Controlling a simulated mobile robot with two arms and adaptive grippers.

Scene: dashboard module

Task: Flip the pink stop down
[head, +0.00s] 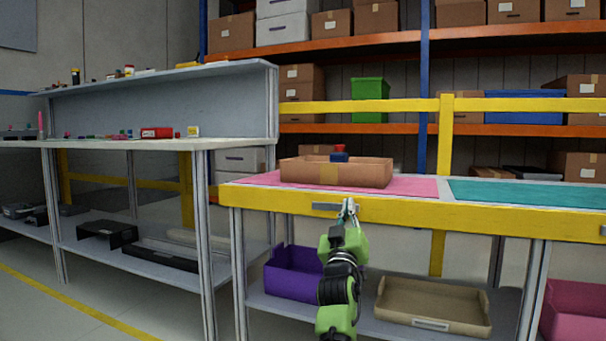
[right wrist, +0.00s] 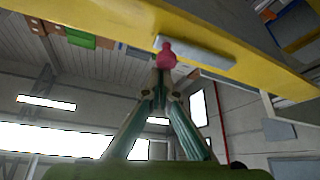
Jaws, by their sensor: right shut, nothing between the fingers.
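The pink stop (right wrist: 166,55) shows in the right wrist view as a small rounded pink piece against a grey metal plate on the yellow table edge. My right gripper (right wrist: 160,82) is shut and empty, with its fingertips right at the stop; I cannot tell whether they touch it. In the head view my right gripper (head: 348,207) is at the yellow front edge of the table, beside the grey plate (head: 325,206). The stop cannot be made out there. My left gripper is not in view.
A cardboard box (head: 320,172) stands on the pink mat (head: 415,186), with a teal mat (head: 530,194) to its right. A purple bin (head: 290,274) and a tan tray (head: 433,306) are on the lower shelf. A grey workbench (head: 170,143) stands at left.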

